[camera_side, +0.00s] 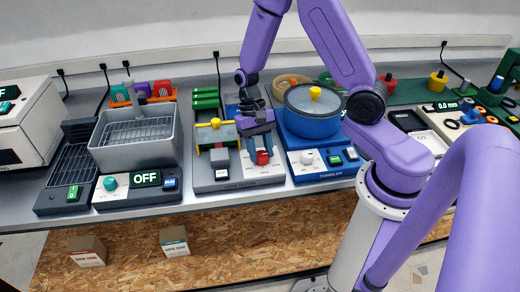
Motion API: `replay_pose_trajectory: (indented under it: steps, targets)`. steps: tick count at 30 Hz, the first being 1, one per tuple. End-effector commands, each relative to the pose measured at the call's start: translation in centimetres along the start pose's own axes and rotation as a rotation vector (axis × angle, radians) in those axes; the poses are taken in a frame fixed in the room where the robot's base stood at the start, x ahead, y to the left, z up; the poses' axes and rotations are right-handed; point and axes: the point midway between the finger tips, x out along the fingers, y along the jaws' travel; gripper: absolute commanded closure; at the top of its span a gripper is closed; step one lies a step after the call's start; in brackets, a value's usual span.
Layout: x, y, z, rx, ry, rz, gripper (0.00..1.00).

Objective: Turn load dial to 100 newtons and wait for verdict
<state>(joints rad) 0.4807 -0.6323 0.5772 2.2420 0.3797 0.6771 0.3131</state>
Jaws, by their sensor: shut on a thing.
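The load frame (222,184) is a grey bench unit in the middle of the row, with a yellow-topped part and green bars on its left side. A red dial (262,158) stands on its light panel at the right. My gripper (260,147) points down over this panel, its fingers shut on the red dial. The fingers and wrist hide part of the dial and the panel behind it. I cannot read a load value or a verdict display on this unit.
Left of it stands a grey sink-like cleaning tank (138,135) with an OFF display (146,178). Right of it is a blue tumbler (313,110) with a clear lid, close to my arm. Two small cardboard boxes (87,250) (174,242) lie below the bench.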

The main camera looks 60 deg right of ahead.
Motion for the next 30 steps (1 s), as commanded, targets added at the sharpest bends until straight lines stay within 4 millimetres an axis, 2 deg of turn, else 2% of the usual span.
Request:
replay_pose_trajectory:
  steps: [6,15,30]
  targets:
    - [-0.09,0.15,-0.03,0.189,0.001,-0.079,0.90]
    - [-0.08,0.24,0.01,0.385,0.001,-0.161,0.90]
    - [-0.08,0.30,0.00,0.505,0.002,-0.213,0.90]
